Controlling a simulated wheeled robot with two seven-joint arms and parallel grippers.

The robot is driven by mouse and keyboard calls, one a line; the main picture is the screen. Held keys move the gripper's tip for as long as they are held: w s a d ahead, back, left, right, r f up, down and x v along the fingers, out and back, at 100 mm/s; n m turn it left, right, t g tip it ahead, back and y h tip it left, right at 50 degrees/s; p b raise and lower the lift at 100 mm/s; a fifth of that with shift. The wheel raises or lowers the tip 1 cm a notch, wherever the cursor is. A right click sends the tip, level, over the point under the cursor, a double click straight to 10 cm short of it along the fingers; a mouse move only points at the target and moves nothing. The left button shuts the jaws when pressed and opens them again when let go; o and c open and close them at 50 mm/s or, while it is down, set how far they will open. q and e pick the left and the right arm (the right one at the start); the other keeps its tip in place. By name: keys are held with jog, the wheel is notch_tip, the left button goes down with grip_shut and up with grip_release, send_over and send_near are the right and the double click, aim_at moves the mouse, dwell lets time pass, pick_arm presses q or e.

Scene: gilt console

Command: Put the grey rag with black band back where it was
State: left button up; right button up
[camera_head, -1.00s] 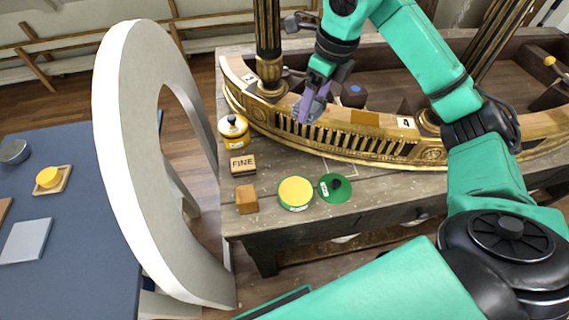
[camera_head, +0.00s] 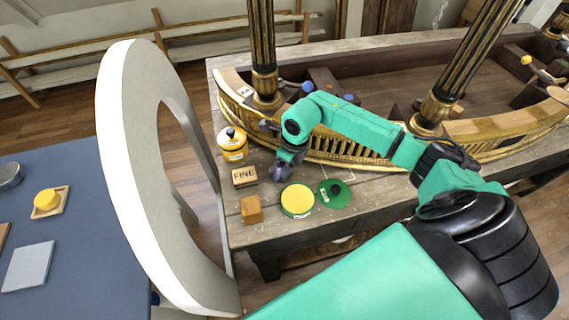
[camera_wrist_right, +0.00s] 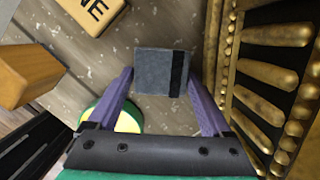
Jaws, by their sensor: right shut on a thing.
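The grey rag with a black band (camera_wrist_right: 160,72) shows in the right wrist view between the two purple fingers of my right gripper (camera_wrist_right: 160,85). The black band runs along its right side. My right gripper is shut on the rag. In the head view the right gripper (camera_head: 281,172) points down over the wooden bench, just right of the FINE block (camera_head: 244,176) and in front of the gilt rail. The rag is mostly hidden there. I cannot tell whether it touches the bench. My left gripper is not in view.
A yellow pot (camera_head: 232,146), a wooden block (camera_head: 251,210), a yellow-topped round tin (camera_head: 297,201) and a green disc (camera_head: 335,194) are close by. The gilt console rail (camera_head: 350,157) borders the bench's back. A white arch (camera_head: 125,170) stands left.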

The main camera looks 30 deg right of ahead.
jog(key=shift+f, duration=0.1)
jog(key=o, duration=1.2)
jog(key=shift+o, duration=0.2)
jog(key=shift+r, duration=0.3)
notch_tip(320, 180, up, 12)
jog(key=s+d+b, duration=0.1)
jog(key=s+b, duration=0.1)
jog(key=b, duration=0.2)
jog(key=shift+f, duration=0.2)
jog(key=shift+d, duration=0.1)
